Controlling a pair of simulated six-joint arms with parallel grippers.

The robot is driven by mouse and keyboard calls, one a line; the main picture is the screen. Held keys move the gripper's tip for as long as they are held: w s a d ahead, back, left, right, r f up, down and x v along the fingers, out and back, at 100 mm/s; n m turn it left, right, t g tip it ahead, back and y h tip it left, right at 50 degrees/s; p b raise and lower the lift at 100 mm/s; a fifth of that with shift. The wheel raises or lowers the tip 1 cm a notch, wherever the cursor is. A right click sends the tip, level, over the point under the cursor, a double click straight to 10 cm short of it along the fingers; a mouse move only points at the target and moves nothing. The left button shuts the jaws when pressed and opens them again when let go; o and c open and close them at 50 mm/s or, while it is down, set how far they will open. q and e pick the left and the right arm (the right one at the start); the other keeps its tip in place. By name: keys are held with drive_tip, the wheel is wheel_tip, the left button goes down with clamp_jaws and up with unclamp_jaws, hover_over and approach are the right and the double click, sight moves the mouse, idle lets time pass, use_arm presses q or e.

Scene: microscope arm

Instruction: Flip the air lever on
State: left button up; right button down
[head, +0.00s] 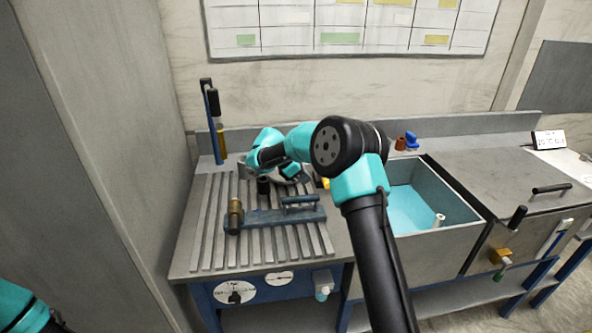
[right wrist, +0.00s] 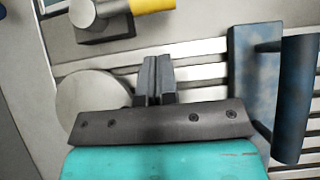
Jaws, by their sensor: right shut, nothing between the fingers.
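A yellow-handled lever (right wrist: 152,5) on a grey round fitting shows at the top of the right wrist view. A small bit of yellow (head: 325,183) shows just right of my right gripper in the head view, and my arm hides much around it. No label reading air is legible. My right gripper (right wrist: 155,78) is shut and empty, with its fingertips pointing toward the lever and a gap between them. In the head view the gripper (head: 297,178) is over the back right part of the slatted worktop. My left gripper is out of view.
A blue fixture (head: 262,218) with a bar handle and a brass piece (head: 235,215) sits on the slatted worktop (head: 200,225). A basin (head: 433,252) with blue liquid is on the right. An upright post with a dark handle (head: 214,104) stands at the back left.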

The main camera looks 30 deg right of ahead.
drive_tip(key=d, duration=0.1)
drive_tip(key=s+d+f, duration=0.1)
drive_tip(key=d, duration=0.2)
drive_tip(key=shift+s+d+f, duration=0.15)
drive_tip(key=shift+d+f, duration=0.05)
drive_tip(key=shift+f, duration=0.1)
